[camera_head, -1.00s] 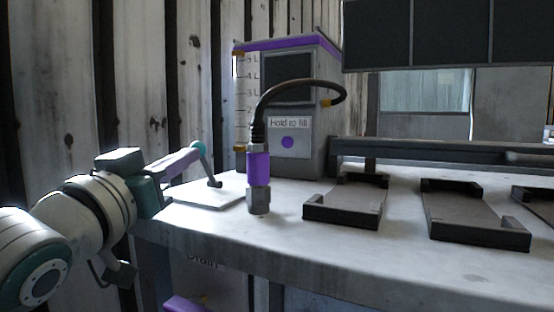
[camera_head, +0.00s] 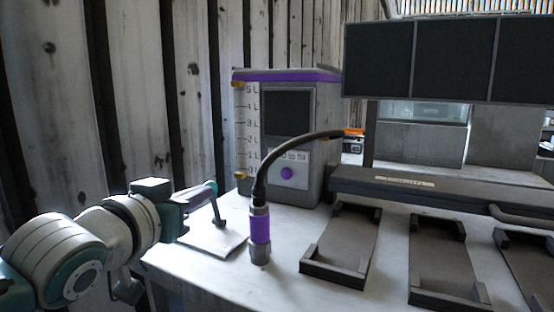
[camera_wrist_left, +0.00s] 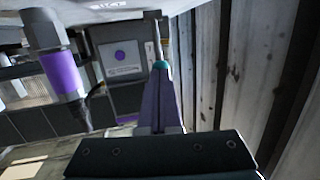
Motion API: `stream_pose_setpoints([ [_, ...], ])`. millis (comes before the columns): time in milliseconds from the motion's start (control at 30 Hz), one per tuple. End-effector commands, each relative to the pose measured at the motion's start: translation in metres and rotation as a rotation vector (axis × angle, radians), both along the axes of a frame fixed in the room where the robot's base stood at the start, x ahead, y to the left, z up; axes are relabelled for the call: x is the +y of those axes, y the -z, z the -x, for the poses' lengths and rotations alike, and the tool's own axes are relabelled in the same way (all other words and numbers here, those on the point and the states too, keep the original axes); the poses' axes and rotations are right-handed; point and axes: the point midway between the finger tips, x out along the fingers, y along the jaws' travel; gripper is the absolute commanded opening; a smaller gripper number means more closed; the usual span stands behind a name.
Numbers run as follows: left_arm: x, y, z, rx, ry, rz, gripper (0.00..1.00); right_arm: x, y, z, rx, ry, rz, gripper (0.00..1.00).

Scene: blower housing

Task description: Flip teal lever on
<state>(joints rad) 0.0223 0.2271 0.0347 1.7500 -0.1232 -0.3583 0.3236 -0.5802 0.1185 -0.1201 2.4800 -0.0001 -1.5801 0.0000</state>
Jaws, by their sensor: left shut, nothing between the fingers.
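The teal lever shows as a grey rod with a teal knob (camera_head: 212,186) on top, rising from a white plate on the bench. It leans slightly left in the head view. My left gripper (camera_head: 205,191) reaches in from the left with its purple fingers shut and empty. The fingertips are at the knob; I cannot tell whether they touch it. In the left wrist view the shut fingers (camera_wrist_left: 160,85) point at the teal knob (camera_wrist_left: 160,65), with the grey rod beyond. My right gripper is not in view.
A purple-banded hose nozzle (camera_head: 260,230) stands upright just right of the lever. Behind it is a grey tank (camera_head: 318,150) with a purple top and litre scale. Dark trays (camera_head: 335,275) fill the right of the bench. A plank wall rises behind on the left.

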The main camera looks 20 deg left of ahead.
Motion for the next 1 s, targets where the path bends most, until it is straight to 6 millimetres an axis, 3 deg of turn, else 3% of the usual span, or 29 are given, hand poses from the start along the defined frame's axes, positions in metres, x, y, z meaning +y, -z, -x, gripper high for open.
stream_pose_setpoints([
  [33,0.000,-0.020,-0.003,0.039,0.000,-0.004,0.00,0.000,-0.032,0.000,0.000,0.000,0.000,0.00],
  [100,-0.001,-0.022,-0.007,0.097,0.001,-0.008,0.00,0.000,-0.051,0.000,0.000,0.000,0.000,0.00],
  [300,-0.001,-0.028,-0.020,0.276,0.000,-0.023,0.00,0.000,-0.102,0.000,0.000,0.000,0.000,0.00],
  [400,-0.002,-0.027,-0.028,0.367,-0.001,-0.029,0.00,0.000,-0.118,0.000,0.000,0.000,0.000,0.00],
  [733,-0.004,-0.021,-0.050,0.606,0.000,-0.047,0.00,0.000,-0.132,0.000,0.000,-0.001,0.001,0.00],
  [1000,-0.005,-0.018,-0.058,0.613,0.000,-0.048,0.00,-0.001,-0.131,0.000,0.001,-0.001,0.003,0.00],
])
